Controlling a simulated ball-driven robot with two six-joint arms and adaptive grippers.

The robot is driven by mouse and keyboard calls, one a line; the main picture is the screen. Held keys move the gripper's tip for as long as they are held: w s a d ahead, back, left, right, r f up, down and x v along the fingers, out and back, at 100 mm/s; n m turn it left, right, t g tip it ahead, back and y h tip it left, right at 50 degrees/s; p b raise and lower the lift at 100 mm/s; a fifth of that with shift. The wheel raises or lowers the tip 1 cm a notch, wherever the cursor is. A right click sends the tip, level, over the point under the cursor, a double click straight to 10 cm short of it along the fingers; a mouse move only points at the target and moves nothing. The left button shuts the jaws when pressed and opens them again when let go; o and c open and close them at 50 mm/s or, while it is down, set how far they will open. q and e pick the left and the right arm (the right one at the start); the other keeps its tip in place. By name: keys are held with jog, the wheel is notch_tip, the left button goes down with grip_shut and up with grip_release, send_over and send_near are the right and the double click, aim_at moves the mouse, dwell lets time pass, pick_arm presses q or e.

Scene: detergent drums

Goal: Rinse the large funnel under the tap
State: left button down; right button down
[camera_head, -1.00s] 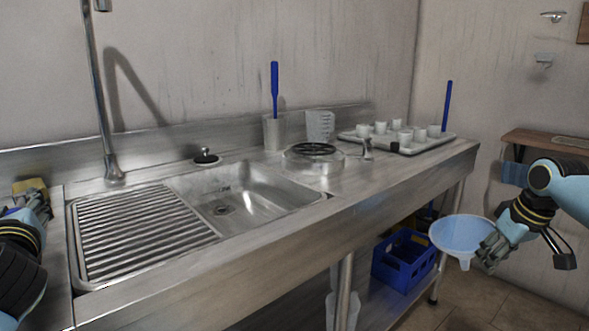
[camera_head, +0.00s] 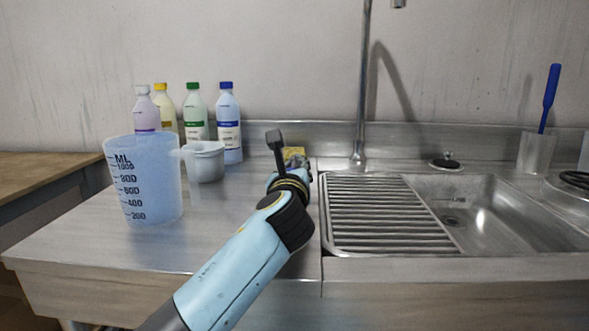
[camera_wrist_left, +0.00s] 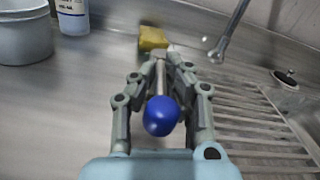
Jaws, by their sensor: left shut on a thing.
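The large funnel is in none of the current views. The tap (camera_head: 358,157) rises as a tall metal pipe behind the ribbed drainboard, and its lower part shows in the left wrist view (camera_wrist_left: 222,48). The sink basin (camera_head: 480,215) is right of the drainboard. My left gripper (camera_head: 293,162) is over the counter, left of the drainboard. In the left wrist view it is shut on a blue-ended tool (camera_wrist_left: 162,115) with a thin metal shaft. The shaft points at a yellow sponge-like block (camera_wrist_left: 153,39); whether they touch is unclear. My right gripper is out of view.
A measuring jug (camera_head: 145,180), a grey-white pot (camera_head: 204,161) and several bottles (camera_head: 195,112) stand on the left counter. A holder (camera_head: 536,153) with a blue-handled brush stands right of the sink. A black-topped plug (camera_head: 444,161) sits behind the basin.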

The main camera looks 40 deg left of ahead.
pick_arm(q)
jog(key=m+h+p, duration=0.1)
jog(key=p, duration=0.1)
jog(key=a+m+t+h+p, duration=0.1)
jog(key=h+p, duration=0.1)
jog(key=m+t+h+p, duration=0.1)
jog(key=p, duration=0.1)
jog(key=shift+s+a+r+m+h, duration=0.25)
jog(key=shift+s+m+h, duration=0.05)
jog(key=shift+h, duration=0.1)
jog(key=shift+a+f+m+h, duration=0.1)
jog(key=shift+f+m+h, duration=0.1)
jog(key=shift+m+h, duration=0.3)
jog(key=shift+f, duration=0.1)
jog(key=c, duration=1.4)
grip_release()
jog(key=shift+f, duration=0.1)
jog(key=shift+s, duration=0.5)
jog(key=s, duration=0.3)
jog(key=s+d, duration=0.1)
jog(key=s, duration=0.3)
jog(key=s+d, duration=0.1)
jog(key=s, duration=0.3)
jog(key=shift+d, duration=0.2)
